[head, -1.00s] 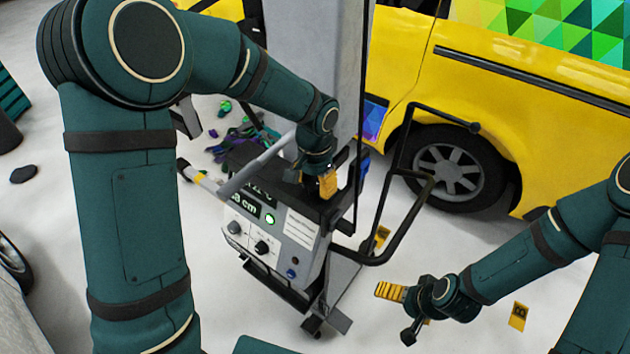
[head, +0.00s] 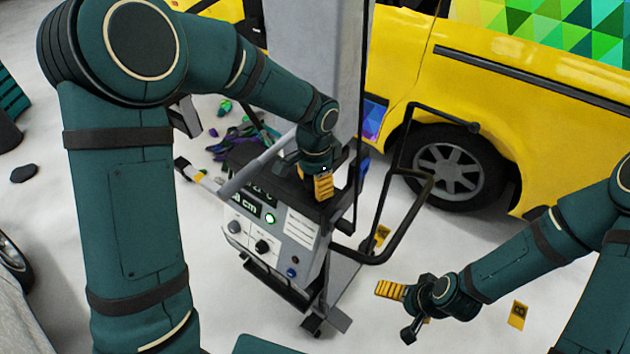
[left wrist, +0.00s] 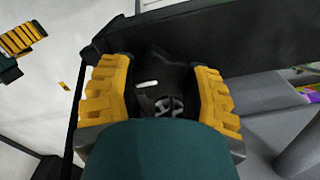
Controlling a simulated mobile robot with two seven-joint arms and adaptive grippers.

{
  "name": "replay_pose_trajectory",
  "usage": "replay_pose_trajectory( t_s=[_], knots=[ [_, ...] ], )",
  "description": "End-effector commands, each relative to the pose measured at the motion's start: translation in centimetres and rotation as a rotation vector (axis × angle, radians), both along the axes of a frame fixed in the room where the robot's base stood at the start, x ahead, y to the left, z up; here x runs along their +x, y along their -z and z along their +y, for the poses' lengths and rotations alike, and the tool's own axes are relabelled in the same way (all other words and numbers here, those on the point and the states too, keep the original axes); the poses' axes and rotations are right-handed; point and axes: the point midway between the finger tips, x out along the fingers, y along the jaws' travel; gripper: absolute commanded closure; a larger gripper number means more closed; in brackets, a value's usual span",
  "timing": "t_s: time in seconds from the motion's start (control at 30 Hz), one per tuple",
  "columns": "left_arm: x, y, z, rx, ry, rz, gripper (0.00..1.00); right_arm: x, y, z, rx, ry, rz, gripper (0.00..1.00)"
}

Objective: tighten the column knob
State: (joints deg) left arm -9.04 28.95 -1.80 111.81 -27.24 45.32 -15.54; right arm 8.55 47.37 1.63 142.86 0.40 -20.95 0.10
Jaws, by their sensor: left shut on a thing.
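The column knob (left wrist: 172,75) is black with a white mark and sits between the yellow finger pads of my left gripper (left wrist: 158,100) in the left wrist view. The fingers are closed around its sides. In the head view my left gripper (head: 320,187) points down beside the grey column (head: 312,75), above the control box (head: 270,240), and hides the knob. My right gripper (head: 402,312) is low at the right, its fingers spread apart and nothing between them, well away from the box.
A black tubular handle (head: 405,160) rises right of the column. A yellow vehicle (head: 530,110) stands behind. Colourful scraps (head: 235,138) lie left of the column. A yellow marker (head: 518,315) is on the pale floor, which is mostly clear in front.

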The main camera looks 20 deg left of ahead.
Motion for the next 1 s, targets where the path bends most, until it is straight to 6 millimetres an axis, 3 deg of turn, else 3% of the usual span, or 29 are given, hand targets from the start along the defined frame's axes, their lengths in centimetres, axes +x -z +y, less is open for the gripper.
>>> replay_pose_trajectory(
  t_s=[0.1,0.13,0.2,0.23,0.67,1.0],
  knots=[
    [0.0,0.0,0.0,0.000,0.002,0.000,0.84,0.0,0.0,0.0,0.000,0.000,0.000,0.00],
    [0.0,0.0,0.0,0.000,0.002,0.000,0.43,0.0,0.0,0.0,0.000,0.000,0.000,0.00],
    [0.0,0.0,0.0,0.000,0.002,0.000,0.18,0.0,0.0,0.0,0.000,0.000,0.000,0.00],
    [0.0,0.0,0.0,0.000,0.002,0.000,0.14,0.0,0.0,0.0,0.000,0.000,0.000,0.00],
    [0.1,-1.0,0.0,0.000,0.000,-0.003,0.14,0.0,0.0,0.0,0.000,0.000,0.000,0.00],
    [0.1,-7.4,0.0,-0.001,-0.001,-0.006,0.14,0.0,0.0,0.0,0.000,0.000,0.000,0.00]
  ],
)
